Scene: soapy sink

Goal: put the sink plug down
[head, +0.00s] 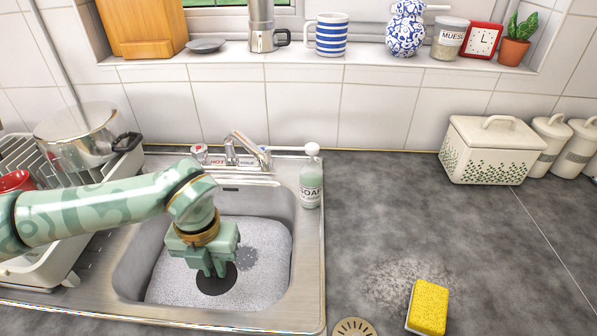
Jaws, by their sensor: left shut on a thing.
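My left gripper (214,270) points down over the sink basin (128,272). It is shut on the sink plug (216,284), a dark round disc just under the fingertips. The plug is over the soapy water (268,284) that fills the basin. I cannot tell whether it touches the foam. A darker patch shows in the foam just right of the gripper. The drain is hidden. My right gripper is not in view.
A faucet (235,150) and a soap bottle (311,182) stand behind the basin. A dish rack (40,255) with a pot (85,135) is at left. A yellow sponge (428,306) and a round slotted brass-coloured piece (352,328) lie on the counter, otherwise mostly free.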

